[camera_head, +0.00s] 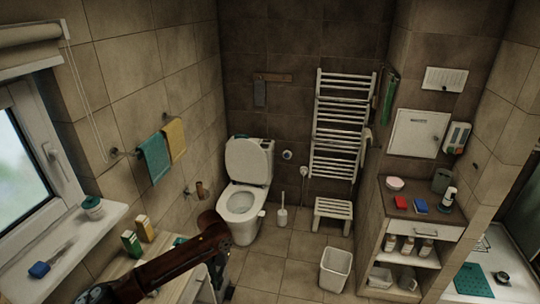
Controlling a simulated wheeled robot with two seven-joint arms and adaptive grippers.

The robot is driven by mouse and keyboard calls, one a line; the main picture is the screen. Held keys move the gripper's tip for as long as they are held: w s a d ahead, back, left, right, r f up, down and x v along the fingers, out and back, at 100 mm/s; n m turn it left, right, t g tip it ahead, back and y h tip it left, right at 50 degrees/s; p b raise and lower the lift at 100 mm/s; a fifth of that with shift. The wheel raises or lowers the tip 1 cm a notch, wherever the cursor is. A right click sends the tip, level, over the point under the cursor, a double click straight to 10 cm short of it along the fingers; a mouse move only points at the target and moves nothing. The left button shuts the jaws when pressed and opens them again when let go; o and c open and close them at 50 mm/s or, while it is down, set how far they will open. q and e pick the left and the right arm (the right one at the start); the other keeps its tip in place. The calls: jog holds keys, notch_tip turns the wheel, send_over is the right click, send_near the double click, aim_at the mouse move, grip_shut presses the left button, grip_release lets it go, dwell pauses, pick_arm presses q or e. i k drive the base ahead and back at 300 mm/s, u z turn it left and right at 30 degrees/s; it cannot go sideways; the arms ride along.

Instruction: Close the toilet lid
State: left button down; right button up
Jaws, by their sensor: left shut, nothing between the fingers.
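The white toilet stands at the back against the dark tiled wall. Its lid (248,161) is raised and leans back against the cistern (268,146). The seat ring (228,205) lies down on the bowl (243,233), and the opening shows. My left arm comes in from the lower left. My left gripper (221,270) is in front of and below the toilet in the picture, apart from the lid. It is small and dark, with its fingers together and nothing visible held. My right gripper is not in view.
A toilet brush (282,215), a white stool (333,213) and a white bin (335,270) stand right of the toilet. A shelf unit (440,232) is at the right. A counter with small boxes (131,243) is at the left. Floor (268,243) before the toilet is clear.

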aim_at(245, 161)
jog(key=i, duration=4.4)
jog(key=z, duration=0.1)
